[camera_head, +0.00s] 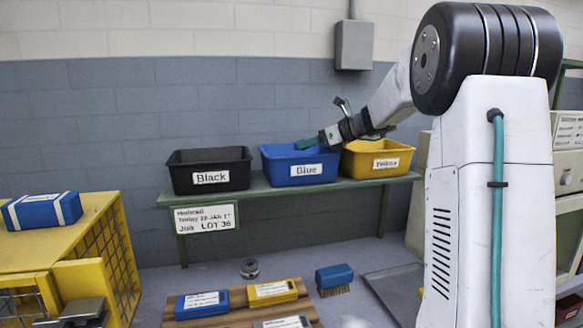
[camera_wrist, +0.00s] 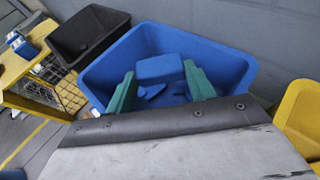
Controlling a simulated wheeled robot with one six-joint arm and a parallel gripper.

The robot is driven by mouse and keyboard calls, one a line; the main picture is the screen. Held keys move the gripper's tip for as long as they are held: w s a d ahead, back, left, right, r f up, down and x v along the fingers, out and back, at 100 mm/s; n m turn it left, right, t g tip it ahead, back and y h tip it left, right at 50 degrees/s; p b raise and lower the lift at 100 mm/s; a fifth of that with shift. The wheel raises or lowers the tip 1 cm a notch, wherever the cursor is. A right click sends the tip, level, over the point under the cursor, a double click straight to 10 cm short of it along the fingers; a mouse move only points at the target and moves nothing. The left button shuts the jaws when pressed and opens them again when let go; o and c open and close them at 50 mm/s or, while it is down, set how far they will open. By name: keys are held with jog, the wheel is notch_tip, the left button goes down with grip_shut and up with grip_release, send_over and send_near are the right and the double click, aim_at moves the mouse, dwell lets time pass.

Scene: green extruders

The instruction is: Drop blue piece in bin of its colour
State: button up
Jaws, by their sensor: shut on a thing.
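My gripper (camera_wrist: 160,70) has green fingers, shut on a blue piece (camera_wrist: 159,69) between them. In the wrist view they are over the blue bin (camera_wrist: 228,58), with the piece within the outline of its opening. Darker blue shapes show below the piece inside the bin, too unclear to name. In the head view the blue bin (camera_head: 299,177), labelled "Blue", stands between the black and yellow bins. My gripper (camera_head: 308,143) is at its rim height there, reaching in from the right. The piece cannot be made out in the head view.
The black bin (camera_head: 209,182) and yellow bin (camera_head: 377,172) flank it on a green bench (camera_head: 262,190). A blue block (camera_head: 42,211) lies on a yellow cage (camera_head: 108,240). A blue brush (camera_head: 334,277) and pallet (camera_head: 238,311) with boxes are in front.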

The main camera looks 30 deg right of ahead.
jog(key=o, duration=1.1)
jog(key=shift+c, duration=0.2)
jog(key=shift+s+d, duration=0.1)
jog(key=v, duration=0.7)
jog(key=shift+s, duration=0.3)
jog(key=shift+d, duration=0.15)
